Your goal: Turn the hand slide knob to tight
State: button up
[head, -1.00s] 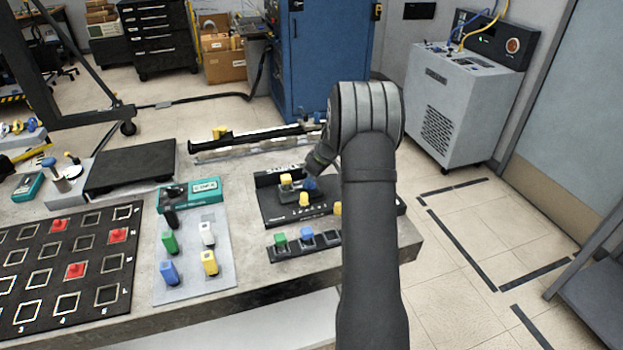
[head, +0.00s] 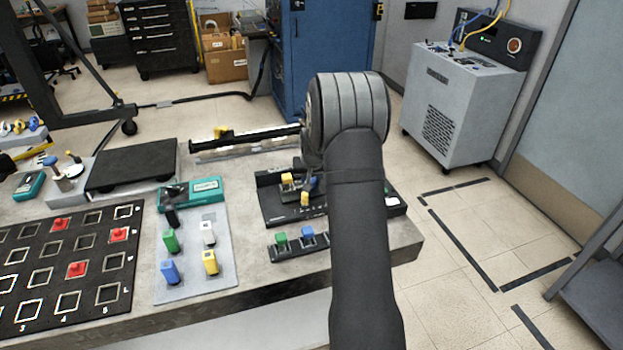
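A long black slide rail (head: 262,136) lies along the back of the bench, with a yellow block (head: 221,132) near its left end. I cannot tell for sure which part is the hand slide knob, and no "tight" mark is readable. My gripper (head: 312,180) is mostly hidden behind my own arm. Only a small dark part shows, over the black panel (head: 277,205), close to its yellow knob (head: 287,178) and a blue piece. I cannot see its fingertips or whether it touches either one. The rail's right end is also behind my arm.
A grey tray (head: 190,283) with coloured pegs and a teal meter (head: 207,189) stand left of the panel. A black strip (head: 280,254) with green and blue blocks lies in front. A black grid board (head: 55,290) fills the left front. The bench ends at right.

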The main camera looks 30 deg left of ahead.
jog(key=m+h, duration=0.1)
jog(key=m, duration=0.2)
jog(key=m+h, duration=0.1)
jog(key=m, duration=0.2)
jog(key=shift+a+t+h, duration=0.2)
jog(key=shift+t+h, duration=0.1)
jog(key=shift+t, duration=0.1)
jog(key=shift+m, duration=0.4)
jog(key=o, duration=1)
jog(key=shift+r, duration=0.1)
jog(key=v, duration=1.7)
jog(key=shift+r, duration=0.2)
jog(key=shift+f, duration=0.15)
jog(key=x, duration=1.7)
jog(key=shift+f, duration=0.15)
